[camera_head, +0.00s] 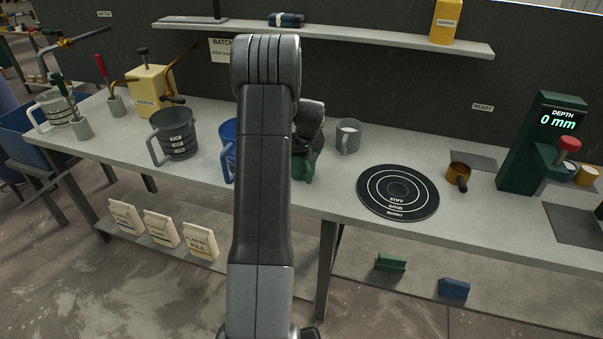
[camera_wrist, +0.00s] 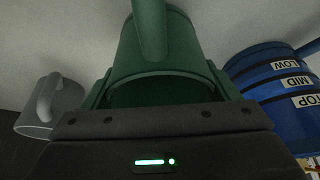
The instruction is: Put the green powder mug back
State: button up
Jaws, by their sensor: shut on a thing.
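The green mug (camera_head: 302,169) is on or just above the worktop in the head view, largely hidden behind my arm. In the wrist view the green mug (camera_wrist: 180,45) fills the middle, with its handle toward the top. My gripper (camera_wrist: 162,90) is shut on it, one finger on each side. In the head view the gripper is mostly covered by my arm. I cannot tell whether the mug's base touches the worktop.
A blue mug (camera_head: 228,137) stands close left of the green mug, and a grey mug (camera_head: 347,137) close right. A labelled dark jug (camera_head: 175,136) is further left. A ringed black disc (camera_head: 398,192), brass pan (camera_head: 458,174) and depth gauge (camera_head: 540,145) are right. A shelf (camera_head: 350,36) runs above.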

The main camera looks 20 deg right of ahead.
jog(key=shift+f+b, duration=0.35)
jog(key=o, duration=1)
jog(key=shift+o, duration=0.2)
jog(key=b+v, duration=0.2)
jog(key=v, duration=1.2)
jog(key=shift+f, duration=0.15)
jog(key=p+x, duration=0.2)
jog(key=x, duration=1.1)
jog(key=shift+w+f, duration=0.2)
jog(key=shift+f, duration=0.15)
jog(key=shift+r, duration=0.2)
